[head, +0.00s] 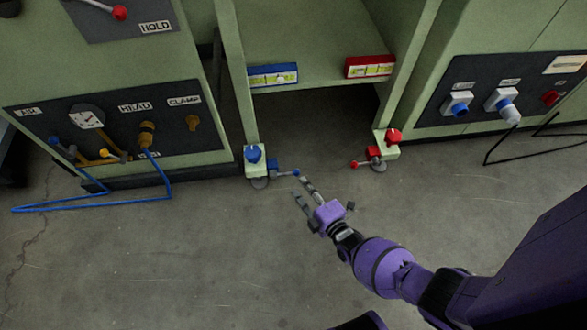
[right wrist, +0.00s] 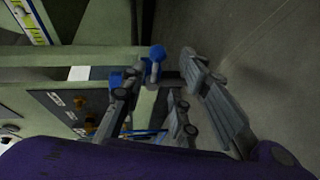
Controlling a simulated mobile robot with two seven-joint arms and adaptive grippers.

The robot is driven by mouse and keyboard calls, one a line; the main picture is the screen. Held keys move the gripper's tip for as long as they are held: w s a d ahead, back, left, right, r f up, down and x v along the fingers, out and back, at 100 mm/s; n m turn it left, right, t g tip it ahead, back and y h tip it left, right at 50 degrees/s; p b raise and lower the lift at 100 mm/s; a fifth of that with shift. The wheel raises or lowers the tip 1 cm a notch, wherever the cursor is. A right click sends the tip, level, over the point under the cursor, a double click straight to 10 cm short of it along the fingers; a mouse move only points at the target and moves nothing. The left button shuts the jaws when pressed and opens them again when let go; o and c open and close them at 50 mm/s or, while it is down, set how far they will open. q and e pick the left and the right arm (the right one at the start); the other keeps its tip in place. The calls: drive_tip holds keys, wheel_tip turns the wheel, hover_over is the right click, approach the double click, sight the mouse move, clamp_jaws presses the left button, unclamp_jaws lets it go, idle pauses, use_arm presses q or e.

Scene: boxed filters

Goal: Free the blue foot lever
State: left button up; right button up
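The blue foot lever (head: 284,173) juts right from the foot of the cart's left leg, near the floor, and ends in a blue ball. In the right wrist view the ball (right wrist: 157,53) shows between the fingertips, and part of the lever is hidden behind a finger. My right gripper (head: 301,188) is open and empty, with its fingertips close to the ball. I cannot tell whether they touch it. The right wrist view also shows the spread fingers (right wrist: 158,70). My left gripper is in neither view.
A red foot lever (head: 361,164) is on the right leg's foot. Blue (head: 273,75) and red (head: 369,67) labelled boxes sit on the shelf edge above. A control cabinet with a blue hose (head: 110,203) stands left, another panel (head: 500,97) right. The floor in front is clear.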

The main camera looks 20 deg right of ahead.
sight(293, 173)
use_arm(q)
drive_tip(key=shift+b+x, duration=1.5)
drive_tip(key=shift+b, duration=0.6)
use_arm(e)
drive_tip(key=shift+r+x, duration=0.15)
drive_tip(key=shift+x, duration=1.8)
drive_tip(key=shift+r+x, duration=0.1)
drive_tip(key=shift+x, duration=1.8)
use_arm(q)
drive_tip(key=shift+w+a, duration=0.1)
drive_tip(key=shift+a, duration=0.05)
use_arm(e)
drive_tip(key=shift+a, duration=0.1)
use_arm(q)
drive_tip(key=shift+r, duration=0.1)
use_arm(e)
clamp_jaws()
